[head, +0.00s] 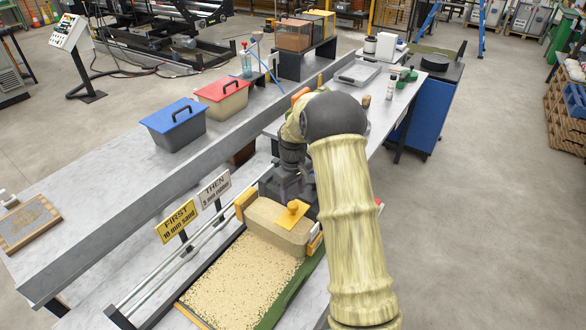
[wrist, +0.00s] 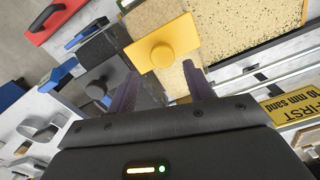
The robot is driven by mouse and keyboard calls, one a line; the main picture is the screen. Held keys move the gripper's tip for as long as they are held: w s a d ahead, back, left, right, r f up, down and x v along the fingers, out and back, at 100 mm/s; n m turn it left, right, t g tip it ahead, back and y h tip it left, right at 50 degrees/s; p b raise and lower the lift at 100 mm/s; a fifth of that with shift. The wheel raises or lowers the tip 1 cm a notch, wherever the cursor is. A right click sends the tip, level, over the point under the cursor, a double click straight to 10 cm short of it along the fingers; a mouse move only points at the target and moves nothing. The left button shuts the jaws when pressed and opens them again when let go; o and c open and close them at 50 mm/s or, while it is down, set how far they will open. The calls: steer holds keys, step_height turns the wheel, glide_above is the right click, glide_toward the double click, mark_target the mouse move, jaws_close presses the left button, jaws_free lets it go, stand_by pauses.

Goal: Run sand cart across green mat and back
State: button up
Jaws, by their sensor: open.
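The sand cart (head: 275,228) is a sand-filled hopper with yellow end pieces. A yellow plate with a round knob (head: 292,208) lies on top; the knob also shows in the wrist view (wrist: 163,55). The cart stands at the far part of the green mat (head: 292,298) in the head view. Pale sand (head: 228,282) covers most of the mat on the near side, leaving green along the right edge. My gripper (wrist: 161,72) is open, its two fingers apart on either side of the knob's line. Whether they touch the knob cannot be told. My arm partly hides the gripper in the head view.
Metal rails (head: 190,252) run along the mat's left side. Signs read "FIRST 10 mm sand" (head: 177,221) and "THEN 5 mm rubber" (head: 214,189). A blue-lidded bin (head: 174,125) and a red-lidded bin (head: 222,97) stand on the left bench. A tray (head: 357,73) lies farther back.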

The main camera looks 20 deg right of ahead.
step_height(320, 180, up, 11)
steer(key=b, duration=0.1)
steer(key=shift+b, duration=0.4)
steer(key=s+a+f+m+t, duration=0.1)
steer(key=s+a+m, duration=0.1)
steer(key=s, duration=1.1)
steer(key=s+a+f+m+t, duration=0.1)
steer(key=s+a, duration=0.3)
steer(key=s, duration=0.9)
steer(key=shift+s+f+m+t, duration=0.3)
steer(key=shift+f+m, duration=0.35)
steer(key=shift+m, duration=0.25)
steer(key=shift+c, duration=1.3)
steer(key=shift+w+d, duration=0.1)
steer(key=shift+c, duration=0.4)
